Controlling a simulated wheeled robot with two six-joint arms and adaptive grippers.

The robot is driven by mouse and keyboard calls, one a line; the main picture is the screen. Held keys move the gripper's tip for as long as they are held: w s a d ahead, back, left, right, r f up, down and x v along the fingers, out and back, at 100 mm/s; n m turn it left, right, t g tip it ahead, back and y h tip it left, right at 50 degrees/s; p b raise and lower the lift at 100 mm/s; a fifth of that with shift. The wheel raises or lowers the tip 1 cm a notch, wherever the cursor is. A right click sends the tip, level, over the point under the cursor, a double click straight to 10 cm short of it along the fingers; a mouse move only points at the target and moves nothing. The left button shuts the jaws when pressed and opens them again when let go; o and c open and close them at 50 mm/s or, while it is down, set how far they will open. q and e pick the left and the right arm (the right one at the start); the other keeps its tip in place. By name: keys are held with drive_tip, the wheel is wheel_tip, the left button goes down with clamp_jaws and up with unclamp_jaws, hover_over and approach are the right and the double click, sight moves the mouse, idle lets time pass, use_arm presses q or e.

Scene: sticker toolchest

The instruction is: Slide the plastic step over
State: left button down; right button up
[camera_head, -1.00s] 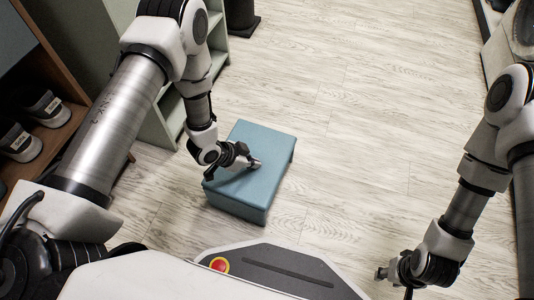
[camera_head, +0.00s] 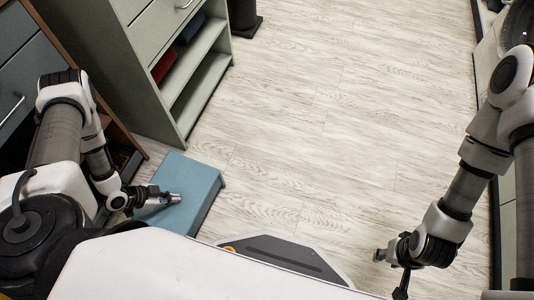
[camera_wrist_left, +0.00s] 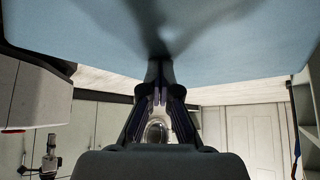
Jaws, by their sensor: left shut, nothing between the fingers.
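The blue plastic step (camera_head: 190,176) stands on the floor at lower left in the head view, just in front of the green shelf unit. My left gripper (camera_head: 177,198) is shut and empty, with its tips at the step's top surface. In the left wrist view the step (camera_wrist_left: 85,40) fills the upper part, and the shut fingertips (camera_wrist_left: 158,68) meet or nearly meet its surface; contact is hard to judge. The step's near-left part is hidden behind my arm and body. My right gripper (camera_head: 379,256) hangs over bare floor at lower right, too small to read its fingers.
The green shelf unit (camera_head: 186,125) stands close behind the step. A brown wooden shelf (camera_head: 122,135) is at the left, beside my left arm. Pale wood floor (camera_head: 320,130) is clear to the right of the step. A dark object (camera_head: 243,18) stands at the back.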

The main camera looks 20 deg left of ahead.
use_arm(q)
drive_tip(key=s+a, duration=0.6)
drive_tip(key=shift+a+f+p, duration=0.1)
drive_tip(key=shift+f+p, duration=0.2)
drive_tip(key=shift+p, duration=0.05)
use_arm(e)
drive_tip(key=shift+r, duration=0.45)
use_arm(q)
drive_tip(key=shift+r+p, duration=0.7)
drive_tip(key=shift+p, duration=0.15)
drive_tip(key=shift+w, duration=0.1)
drive_tip(key=shift+r, duration=0.1)
drive_tip(key=shift+s+a+p, duration=0.5)
drive_tip(key=shift+s+a, duration=0.7)
drive_tip(key=shift+s, duration=0.05)
drive_tip(key=s+a, duration=0.5)
drive_tip(key=a, duration=0.1)
drive_tip(key=shift+s+a, duration=0.25)
drive_tip(key=shift+s, duration=0.1)
use_arm(e)
drive_tip(key=r, duration=0.2)
drive_tip(key=s+a, duration=0.1)
drive_tip(key=shift+r, duration=0.4)
